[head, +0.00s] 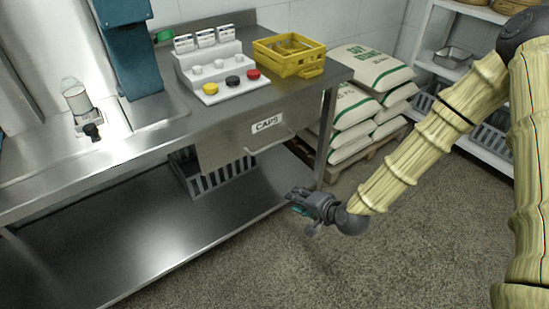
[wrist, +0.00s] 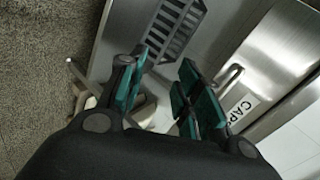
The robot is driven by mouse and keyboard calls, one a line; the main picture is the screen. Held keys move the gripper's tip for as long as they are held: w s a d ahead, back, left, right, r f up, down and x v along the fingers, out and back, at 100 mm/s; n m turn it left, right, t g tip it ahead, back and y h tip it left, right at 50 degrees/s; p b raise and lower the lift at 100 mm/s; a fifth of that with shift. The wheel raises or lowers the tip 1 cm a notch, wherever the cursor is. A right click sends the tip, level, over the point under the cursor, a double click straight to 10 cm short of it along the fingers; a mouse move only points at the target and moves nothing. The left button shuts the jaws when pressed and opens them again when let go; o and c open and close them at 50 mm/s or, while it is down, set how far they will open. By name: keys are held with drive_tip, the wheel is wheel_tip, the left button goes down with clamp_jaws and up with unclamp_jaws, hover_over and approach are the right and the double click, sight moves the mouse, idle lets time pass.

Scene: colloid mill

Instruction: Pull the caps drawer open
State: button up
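The caps drawer (head: 230,138) is a steel front under the bench top, with a white "CAPS" label (head: 267,123) and a bar handle (head: 272,143) below it. It looks shut. My gripper (head: 303,199) is in front of the drawer and lower, to the right of the handle, apart from it. In the wrist view my gripper (wrist: 160,85) has its two teal-padded fingers spread with nothing between them. The handle (wrist: 229,75) shows just beyond the right finger, with the label (wrist: 240,107) beside it.
A slotted grey crate (head: 215,177) stands on the lower shelf below the drawer. A yellow crate (head: 289,72) and a white stand with caps (head: 222,92) sit on the bench top. Stacked sacks (head: 355,125) stand right of the bench. The floor in front is clear.

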sight(275, 144)
drive_tip(key=w+a+r+m+t+y+b, duration=0.1)
drive_tip(key=w+r+m+t+y+b, duration=0.2)
drive_tip(key=w+r, duration=0.6)
drive_tip(key=shift+t+h, duration=0.3)
drive_tip(key=shift+h, duration=0.1)
drive_tip(key=x, duration=0.3)
drive_tip(key=b+x, duration=0.1)
drive_tip(key=x, duration=0.7)
drive_tip(key=shift+w+r+b, duration=0.1)
drive_tip(key=shift+r+b, duration=0.2)
drive_tip(key=shift+r, duration=0.05)
clamp_jaws()
